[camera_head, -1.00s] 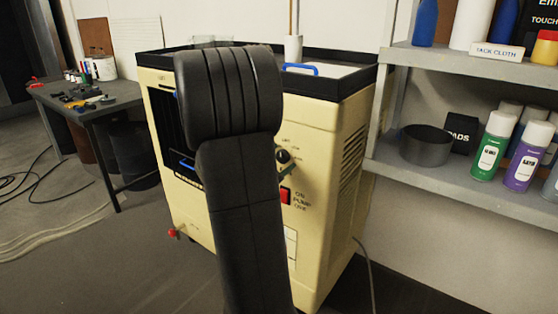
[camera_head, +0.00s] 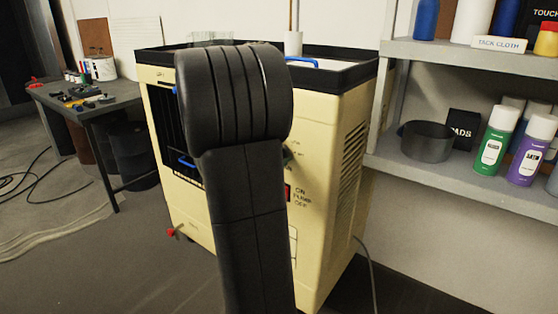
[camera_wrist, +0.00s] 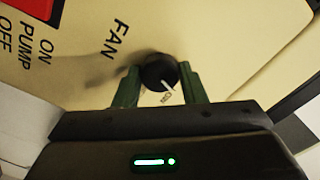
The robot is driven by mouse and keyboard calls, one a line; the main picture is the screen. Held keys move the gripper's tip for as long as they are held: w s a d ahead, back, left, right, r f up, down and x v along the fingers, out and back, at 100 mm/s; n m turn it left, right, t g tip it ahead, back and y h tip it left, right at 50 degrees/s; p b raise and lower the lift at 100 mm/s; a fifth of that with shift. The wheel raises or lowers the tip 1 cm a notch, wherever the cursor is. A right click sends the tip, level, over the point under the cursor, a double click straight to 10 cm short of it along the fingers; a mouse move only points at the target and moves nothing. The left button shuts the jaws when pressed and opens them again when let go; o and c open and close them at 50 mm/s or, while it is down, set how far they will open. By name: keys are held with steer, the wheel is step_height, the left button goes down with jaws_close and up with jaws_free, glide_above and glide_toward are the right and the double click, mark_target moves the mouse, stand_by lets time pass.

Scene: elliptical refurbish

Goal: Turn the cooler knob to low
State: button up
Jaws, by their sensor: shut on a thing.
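The cream cooler (camera_head: 325,180) stands in the middle of the head view, its front partly hidden behind my dark arm. In the wrist view, the round black cooler knob (camera_wrist: 157,70) sits on the cream panel (camera_wrist: 215,30) below the word FAN. Its white pointer line points to the lower right, toward a small label that is too small to read surely. My gripper (camera_wrist: 160,82) has one green finger on each side of the knob and is shut on it. In the head view the knob is hidden behind my arm; only a bit of green finger shows.
A red pump switch (camera_wrist: 33,8) with ON, PUMP and OFF lettering is near the knob. A grey shelf (camera_head: 455,180) with spray cans stands close on the right. A cluttered table (camera_head: 100,108) is at the left, and a cable runs along the floor.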

steer(key=m+b, duration=0.3)
steer(key=m, duration=0.2)
steer(key=shift+f, duration=0.1)
stand_by(0.4)
steer(key=o, duration=1)
steer(key=p+v, duration=0.2)
steer(key=v, duration=1.2)
steer(key=shift+w+d, duration=0.1)
